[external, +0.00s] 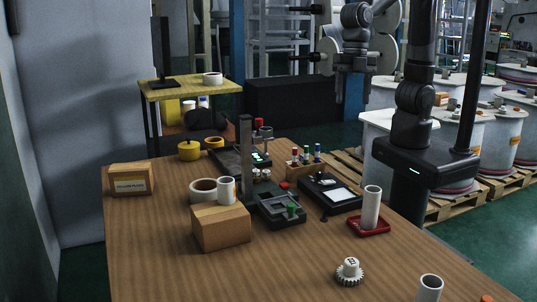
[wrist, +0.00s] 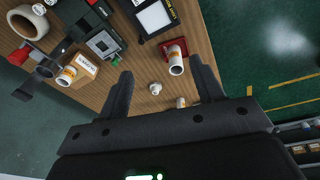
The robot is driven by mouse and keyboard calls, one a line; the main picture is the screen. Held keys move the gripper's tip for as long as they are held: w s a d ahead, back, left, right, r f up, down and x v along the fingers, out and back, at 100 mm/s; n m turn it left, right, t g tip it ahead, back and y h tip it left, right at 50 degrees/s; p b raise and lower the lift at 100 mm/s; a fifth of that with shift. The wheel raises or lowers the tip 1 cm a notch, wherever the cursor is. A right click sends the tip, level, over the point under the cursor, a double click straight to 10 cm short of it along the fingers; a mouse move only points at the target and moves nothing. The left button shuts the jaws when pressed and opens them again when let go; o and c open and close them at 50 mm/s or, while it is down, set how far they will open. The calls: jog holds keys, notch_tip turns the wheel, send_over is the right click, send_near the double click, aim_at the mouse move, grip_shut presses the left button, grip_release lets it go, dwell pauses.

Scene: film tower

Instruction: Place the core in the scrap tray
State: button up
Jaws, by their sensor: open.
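A white tube-shaped core (external: 371,207) stands upright in a small red tray (external: 384,229) on the right of the table. In the wrist view the core (wrist: 176,64) and red tray (wrist: 166,45) show ahead of my fingers. Another white tube (external: 429,289) stands near the table's front right, and a third (external: 227,190) stands behind a cardboard box. I cannot tell from markings which tray is for scrap. My gripper (wrist: 160,68) is open and empty, high above the table.
A white toothed part (external: 349,273) stands near the front. The cardboard box (external: 221,229), a black device with a white panel (external: 335,195) and a grey upright post (external: 245,160) crowd the middle. The table's right edge is close to the red tray. The left front is clear.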

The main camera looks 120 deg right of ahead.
jog(key=s+d+r+m+t, duration=0.2)
jog(key=s+d+m, duration=0.5)
jog(key=s, duration=0.1)
jog(key=s+d+r+m+t+h, duration=0.1)
jog(key=s+d+r+m+t, duration=0.1)
jog(key=s+d+m, duration=0.5)
jog(key=shift+s+d+r+m+h, duration=0.15)
jog(key=shift+s+r+m+h, duration=0.2)
jog(key=shift+s+m, duration=0.2)
